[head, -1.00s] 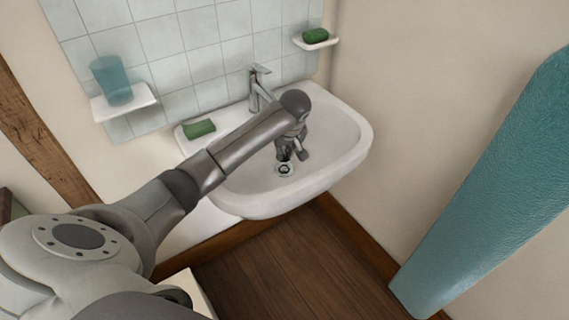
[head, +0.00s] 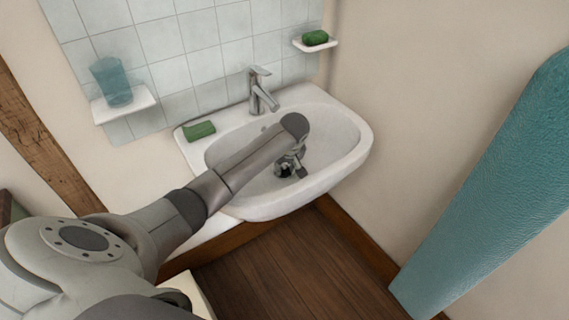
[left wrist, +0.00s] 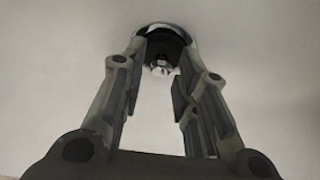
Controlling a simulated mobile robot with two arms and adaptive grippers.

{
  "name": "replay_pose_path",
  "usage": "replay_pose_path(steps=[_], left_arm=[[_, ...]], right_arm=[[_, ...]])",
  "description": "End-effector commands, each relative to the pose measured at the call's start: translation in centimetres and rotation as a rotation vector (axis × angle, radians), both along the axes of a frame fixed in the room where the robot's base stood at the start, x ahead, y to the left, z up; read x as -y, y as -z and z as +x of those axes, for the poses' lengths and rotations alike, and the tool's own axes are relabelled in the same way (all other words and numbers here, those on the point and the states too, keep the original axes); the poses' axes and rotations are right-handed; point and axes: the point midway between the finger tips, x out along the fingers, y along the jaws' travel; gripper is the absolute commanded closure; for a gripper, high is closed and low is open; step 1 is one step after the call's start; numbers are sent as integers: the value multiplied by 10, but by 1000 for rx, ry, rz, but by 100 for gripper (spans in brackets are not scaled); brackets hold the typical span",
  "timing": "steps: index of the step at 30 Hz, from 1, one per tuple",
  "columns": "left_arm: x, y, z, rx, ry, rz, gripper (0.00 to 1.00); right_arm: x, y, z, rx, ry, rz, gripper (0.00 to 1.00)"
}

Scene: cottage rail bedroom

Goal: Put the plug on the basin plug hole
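The white basin (head: 345,150) hangs on the wall, with its chrome tap (head: 262,92) at the back. My left gripper (head: 290,170) points down into the basin, over its floor where the plug hole lies. In the left wrist view its two fingers (left wrist: 162,72) stand apart, with the pale basin showing between them. Just beyond the fingertips is a dark round shape with a shiny metal rim (left wrist: 165,27). Small bright metal parts show in its middle. I cannot tell whether this is the plug, the plug hole or both. In the head view my gripper covers the plug hole. My right gripper is not in view.
A green soap bar (head: 199,131) lies on the basin's left rim. A blue cup (head: 112,82) stands on a small left shelf (head: 125,108). Another green soap (head: 315,38) sits on a right shelf. A large teal object (head: 490,190) stands at the right.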

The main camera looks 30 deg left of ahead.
Motion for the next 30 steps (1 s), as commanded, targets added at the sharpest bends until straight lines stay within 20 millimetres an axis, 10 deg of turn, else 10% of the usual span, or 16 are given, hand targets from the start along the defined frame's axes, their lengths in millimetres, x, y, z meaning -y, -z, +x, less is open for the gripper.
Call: replay_pose_path(steps=[14, 30], left_arm=[[0, -8, -1, 0, 0, 1, 62], [29, -100, -25, 2, 0, 1, 62]], right_arm=[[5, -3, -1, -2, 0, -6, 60], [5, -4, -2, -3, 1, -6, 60]])
